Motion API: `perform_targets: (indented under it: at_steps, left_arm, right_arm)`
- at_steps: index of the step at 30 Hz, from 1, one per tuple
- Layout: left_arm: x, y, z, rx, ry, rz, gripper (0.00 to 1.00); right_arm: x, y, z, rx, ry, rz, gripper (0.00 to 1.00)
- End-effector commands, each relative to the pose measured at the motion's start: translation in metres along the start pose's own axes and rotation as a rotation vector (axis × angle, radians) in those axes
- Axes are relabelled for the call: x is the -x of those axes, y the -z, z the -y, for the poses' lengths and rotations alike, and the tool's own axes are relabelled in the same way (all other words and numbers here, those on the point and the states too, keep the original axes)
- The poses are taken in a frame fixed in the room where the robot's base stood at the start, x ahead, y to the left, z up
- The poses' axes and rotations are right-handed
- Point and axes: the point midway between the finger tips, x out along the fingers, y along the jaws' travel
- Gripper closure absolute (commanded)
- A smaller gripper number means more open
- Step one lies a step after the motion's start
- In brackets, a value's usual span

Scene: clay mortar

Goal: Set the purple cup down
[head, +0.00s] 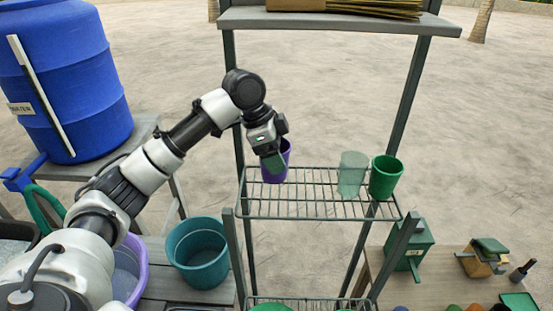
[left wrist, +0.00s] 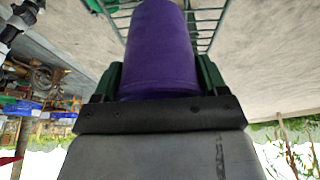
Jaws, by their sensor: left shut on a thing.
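The purple cup (head: 283,167) is at the left end of the wire rack shelf (head: 320,214). My left gripper (head: 273,162) is shut on it from the left side. In the left wrist view the purple cup (left wrist: 160,50) fills the middle between the two green fingers (left wrist: 158,82). The cup looks about upright in the head view. I cannot tell whether its base touches the wires. My right gripper is not in view.
A translucent green cup (head: 351,174) and a solid green cup (head: 385,177) stand on the right part of the rack. An upper shelf board (head: 340,22) is above. A blue barrel (head: 66,75) and a teal bucket (head: 198,252) are at left. The rack's middle is clear.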

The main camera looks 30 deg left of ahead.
Motion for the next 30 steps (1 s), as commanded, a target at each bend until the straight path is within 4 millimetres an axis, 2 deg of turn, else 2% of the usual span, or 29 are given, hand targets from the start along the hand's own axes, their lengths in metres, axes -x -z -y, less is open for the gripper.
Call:
perform_targets:
  at_steps: [6,11,15,25,26,30]
  left_arm:
    - [-0.009,-0.009,0.012,0.001,-0.002,0.001,0.51]
    - [-0.030,-0.018,0.012,0.001,-0.003,0.001,0.51]
    - [-0.042,-0.022,0.012,-0.001,0.000,0.000,0.51]
    - [-0.045,-0.024,0.012,-0.001,0.001,-0.001,0.51]
    - [-0.045,-0.023,0.012,-0.001,0.001,-0.001,0.24]
    - [-0.045,-0.023,0.012,-0.001,0.001,-0.001,0.03]
  right_arm:
    - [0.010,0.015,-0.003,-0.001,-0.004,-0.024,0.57]
    - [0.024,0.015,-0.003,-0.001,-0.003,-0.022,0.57]
    - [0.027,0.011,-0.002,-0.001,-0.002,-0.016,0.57]
    - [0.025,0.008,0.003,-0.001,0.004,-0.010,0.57]
    - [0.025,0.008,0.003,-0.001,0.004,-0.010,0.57]
    - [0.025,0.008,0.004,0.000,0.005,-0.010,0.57]
